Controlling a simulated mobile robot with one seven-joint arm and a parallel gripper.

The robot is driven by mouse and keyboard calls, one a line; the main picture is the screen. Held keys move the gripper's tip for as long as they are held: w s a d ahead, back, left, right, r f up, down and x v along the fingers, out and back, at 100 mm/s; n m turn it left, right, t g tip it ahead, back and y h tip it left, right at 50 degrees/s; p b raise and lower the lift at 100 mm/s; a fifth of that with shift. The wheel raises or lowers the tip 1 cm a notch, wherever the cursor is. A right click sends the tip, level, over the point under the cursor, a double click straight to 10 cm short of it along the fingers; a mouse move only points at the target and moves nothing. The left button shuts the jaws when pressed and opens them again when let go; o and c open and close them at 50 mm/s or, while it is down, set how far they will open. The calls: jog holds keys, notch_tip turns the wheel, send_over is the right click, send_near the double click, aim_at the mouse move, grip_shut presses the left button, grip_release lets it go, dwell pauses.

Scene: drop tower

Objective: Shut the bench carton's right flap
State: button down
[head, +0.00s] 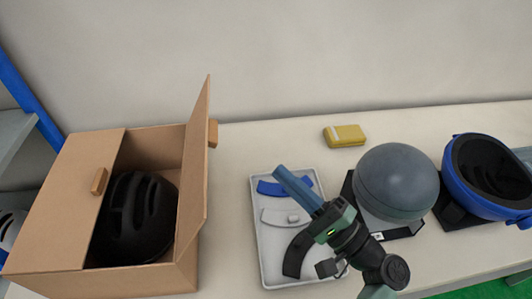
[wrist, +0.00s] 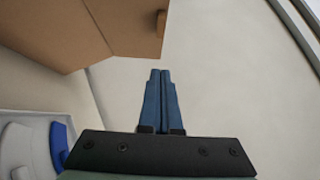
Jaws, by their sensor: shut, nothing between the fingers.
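The brown bench carton (head: 130,282) stands at the left of the bench. Its left flap (head: 65,195) lies flat over the opening, with a small wooden tab (head: 99,181) near its edge. Its right flap (head: 195,160) stands up nearly vertical, with a tab (head: 213,133) on its outer face. A black helmet (head: 135,215) shows inside through the open half. My gripper (head: 279,171) is shut and empty, right of the raised flap and apart from it, above the grey tray. In the wrist view the closed blue fingers (wrist: 160,74) point past the flap (wrist: 75,25) at upper left.
The grey tray (head: 263,250) holds blue, white and black curved parts. A yellow case (head: 344,136) lies behind it. A grey dome (head: 397,182) and a blue helmet (head: 487,177) sit on black stands at right. Bare bench lies between carton and tray.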

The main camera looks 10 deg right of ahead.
aim_at(217, 128)
jog(key=p+x, duration=0.1)
jog(key=x, duration=0.2)
jog(key=s+a+p+x, duration=0.1)
jog(key=x, duration=0.3)
jog(key=p+x, duration=0.1)
jog(key=x, duration=0.2)
jog(key=shift+s+a+r, duration=0.2)
jog(key=shift+a+r, duration=0.15)
jog(key=shift+r, duration=0.1)
jog(key=shift+a+r, duration=0.1)
jog(key=shift+a, duration=0.25)
